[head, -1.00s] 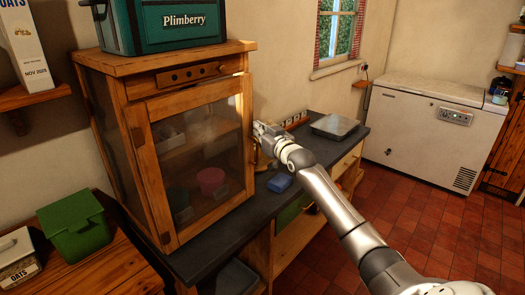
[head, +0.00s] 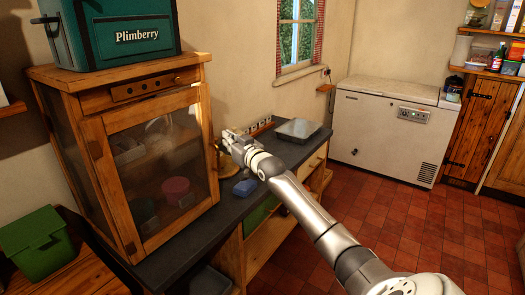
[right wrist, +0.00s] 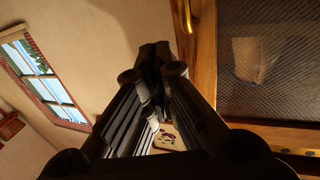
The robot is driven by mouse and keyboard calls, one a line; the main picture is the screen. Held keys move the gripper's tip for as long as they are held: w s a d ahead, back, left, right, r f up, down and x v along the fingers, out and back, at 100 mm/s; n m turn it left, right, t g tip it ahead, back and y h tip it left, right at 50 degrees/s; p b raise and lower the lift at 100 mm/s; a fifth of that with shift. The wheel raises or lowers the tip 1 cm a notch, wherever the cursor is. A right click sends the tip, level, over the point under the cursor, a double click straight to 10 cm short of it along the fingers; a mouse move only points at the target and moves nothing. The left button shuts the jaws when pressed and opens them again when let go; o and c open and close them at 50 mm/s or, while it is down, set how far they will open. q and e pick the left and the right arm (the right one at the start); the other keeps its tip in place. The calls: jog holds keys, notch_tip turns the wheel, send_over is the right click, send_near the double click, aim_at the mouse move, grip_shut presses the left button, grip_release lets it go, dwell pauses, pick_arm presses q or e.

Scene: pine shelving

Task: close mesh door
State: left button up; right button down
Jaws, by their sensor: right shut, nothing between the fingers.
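The mesh door (head: 155,165) is the wood-framed front of the pine cabinet (head: 82,160) in the head view. It looks flush or nearly flush with the cabinet front; I cannot tell if a small gap remains. My right gripper (head: 223,141) is shut and empty, just beside the door's right edge. Contact is unclear. In the right wrist view, the shut fingers (right wrist: 155,55) are left of the door's frame (right wrist: 204,65) and dark mesh (right wrist: 265,65). A brass handle (right wrist: 186,14) shows on that frame. My left gripper is not in view.
A green Plimberry box (head: 130,35) stands on the cabinet. The dark counter (head: 190,240) holds a blue item (head: 245,187) and a grey tray (head: 298,130). A green bin (head: 35,243) is at the lower left. A white freezer (head: 375,135) stands beyond open tiled floor.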

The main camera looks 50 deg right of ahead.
pick_arm(q)
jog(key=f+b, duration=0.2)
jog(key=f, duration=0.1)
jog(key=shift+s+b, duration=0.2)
jog(key=shift+b, duration=0.15)
pick_arm(e)
jog(key=s+d, duration=0.1)
jog(key=s, duration=0.8)
jog(key=shift+s+d+f, duration=0.2)
jog(key=shift+s+d, duration=0.05)
jog(key=shift+d, duration=0.1)
jog(key=shift+f, duration=0.1)
